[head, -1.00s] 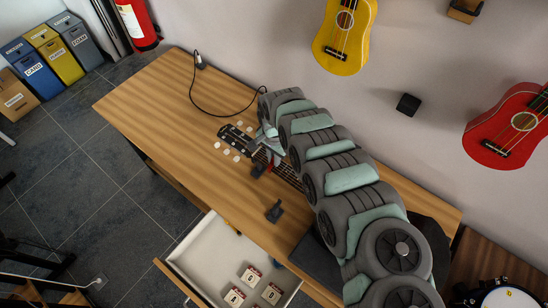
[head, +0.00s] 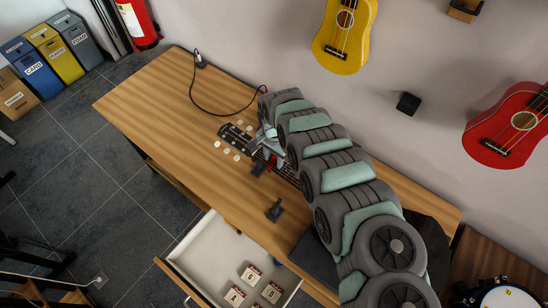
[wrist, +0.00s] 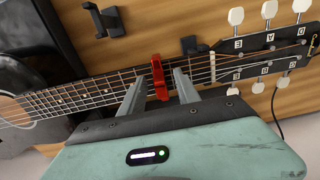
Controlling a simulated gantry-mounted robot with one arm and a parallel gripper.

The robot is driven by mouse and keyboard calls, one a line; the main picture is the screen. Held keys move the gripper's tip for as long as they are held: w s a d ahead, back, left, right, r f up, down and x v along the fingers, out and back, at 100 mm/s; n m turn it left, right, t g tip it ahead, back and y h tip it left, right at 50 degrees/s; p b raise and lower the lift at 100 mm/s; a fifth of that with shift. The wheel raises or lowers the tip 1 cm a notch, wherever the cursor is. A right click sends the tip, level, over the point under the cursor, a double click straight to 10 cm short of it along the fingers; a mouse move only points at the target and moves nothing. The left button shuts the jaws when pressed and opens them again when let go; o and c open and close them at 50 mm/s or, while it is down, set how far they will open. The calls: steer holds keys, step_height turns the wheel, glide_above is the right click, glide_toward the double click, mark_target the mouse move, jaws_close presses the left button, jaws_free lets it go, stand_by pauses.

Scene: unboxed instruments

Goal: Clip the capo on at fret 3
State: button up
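The red capo (wrist: 159,80) sits across the strings of the guitar neck (wrist: 90,94) in the wrist view, a short way from the headstock (wrist: 262,54). I cannot count the frets surely enough to name its fret. My gripper (wrist: 160,82) is open, one finger on each side of the capo, with a visible gap on both sides. In the head view, my gripper (head: 267,140) is low over the neck beside the headstock (head: 234,134). A little red of the capo (head: 271,163) shows there; my arm hides most of the guitar.
The guitar lies on a wooden bench (head: 150,95). Black supports (head: 275,211) stand at the neck's front side. An open drawer (head: 215,250) holds several small boxes. A black cable (head: 215,112) lies behind the headstock. Ukuleles hang on the wall.

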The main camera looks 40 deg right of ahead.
step_height(320, 180, up, 11)
stand_by(0.9)
steer(key=shift+f, duration=0.1)
stand_by(0.5)
